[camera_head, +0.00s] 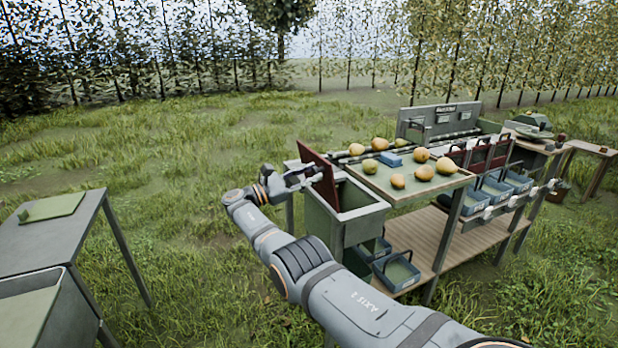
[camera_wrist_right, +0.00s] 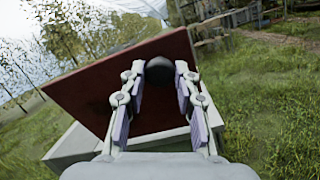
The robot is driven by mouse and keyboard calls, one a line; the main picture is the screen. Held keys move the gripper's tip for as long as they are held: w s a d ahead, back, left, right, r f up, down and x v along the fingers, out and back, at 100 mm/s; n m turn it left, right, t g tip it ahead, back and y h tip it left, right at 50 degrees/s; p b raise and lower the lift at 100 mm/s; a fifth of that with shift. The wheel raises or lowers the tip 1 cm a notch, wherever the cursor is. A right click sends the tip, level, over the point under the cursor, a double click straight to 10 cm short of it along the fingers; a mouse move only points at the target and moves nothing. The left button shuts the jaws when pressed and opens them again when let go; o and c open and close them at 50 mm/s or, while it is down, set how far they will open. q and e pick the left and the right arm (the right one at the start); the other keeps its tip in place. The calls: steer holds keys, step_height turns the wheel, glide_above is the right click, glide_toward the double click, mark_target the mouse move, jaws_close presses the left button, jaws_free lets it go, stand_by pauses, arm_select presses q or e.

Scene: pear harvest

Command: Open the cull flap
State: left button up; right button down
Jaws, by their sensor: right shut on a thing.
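The cull flap, a dark red panel (camera_head: 318,172), stands raised and tilted at the left edge of a grey open-topped bin (camera_head: 338,226). The bin's opening shows beside it. My right gripper (camera_head: 303,180) is at the flap's left face. In the right wrist view the red flap (camera_wrist_right: 90,88) fills the middle, and my right gripper's fingers (camera_wrist_right: 160,85) are shut on its dark rounded knob (camera_wrist_right: 160,67). The pale bin rim (camera_wrist_right: 75,148) shows below the flap. My left gripper is not in view.
A sorting table (camera_head: 420,188) with several pears (camera_head: 398,181) and a blue block (camera_head: 391,159) adjoins the bin on the right. Blue crates (camera_head: 398,273) stand below. A grey table (camera_head: 45,240) stands at the left. Open grass lies between.

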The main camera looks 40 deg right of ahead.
steer(key=shift+d+r, duration=0.1)
steer(key=c, duration=1)
jaws_free()
step_height(320, 180, up, 10)
steer(key=shift+f, duration=0.1)
